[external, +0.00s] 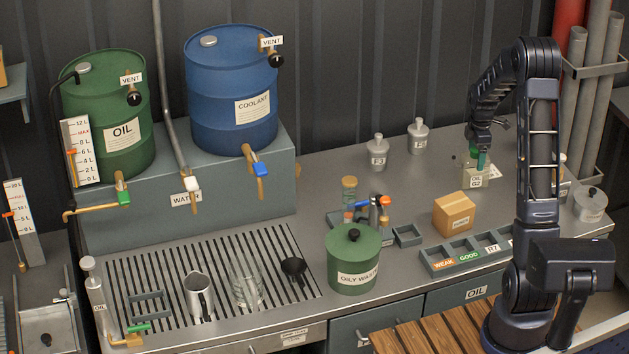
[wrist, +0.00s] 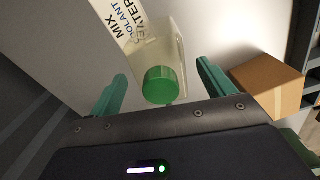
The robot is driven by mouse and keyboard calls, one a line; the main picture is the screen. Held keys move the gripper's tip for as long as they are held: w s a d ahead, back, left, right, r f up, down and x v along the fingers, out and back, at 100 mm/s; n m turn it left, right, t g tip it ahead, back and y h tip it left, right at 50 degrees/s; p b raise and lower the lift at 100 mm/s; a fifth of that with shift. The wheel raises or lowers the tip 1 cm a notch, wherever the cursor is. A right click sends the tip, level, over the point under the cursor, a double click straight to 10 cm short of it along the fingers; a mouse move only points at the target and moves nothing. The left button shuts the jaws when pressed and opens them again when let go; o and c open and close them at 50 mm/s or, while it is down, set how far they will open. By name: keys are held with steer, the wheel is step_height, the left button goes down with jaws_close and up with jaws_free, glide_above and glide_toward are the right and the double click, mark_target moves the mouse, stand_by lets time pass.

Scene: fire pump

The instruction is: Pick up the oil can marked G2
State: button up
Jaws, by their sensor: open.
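In the wrist view, a pale translucent container (wrist: 160,47) with a green cap (wrist: 160,86) lies between the two teal fingers of my gripper (wrist: 161,70). The fingers are open, with gaps on both sides of the cap. A label with MIX, COOLANT and WATER shows there beside the container; the G2 mark does not show in that view.
A cardboard box (external: 453,214) stands to the front left of the can; a box also shows in the wrist view (wrist: 268,85). Two grey bottles, one of them (external: 377,153), stand to the left. A sorting tray (external: 466,256) and green waste bin (external: 353,262) are in front.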

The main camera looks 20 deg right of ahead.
step_height(320, 180, down, 4)
steer(key=shift+f, duration=0.1)
steer(key=c, duration=1.1)
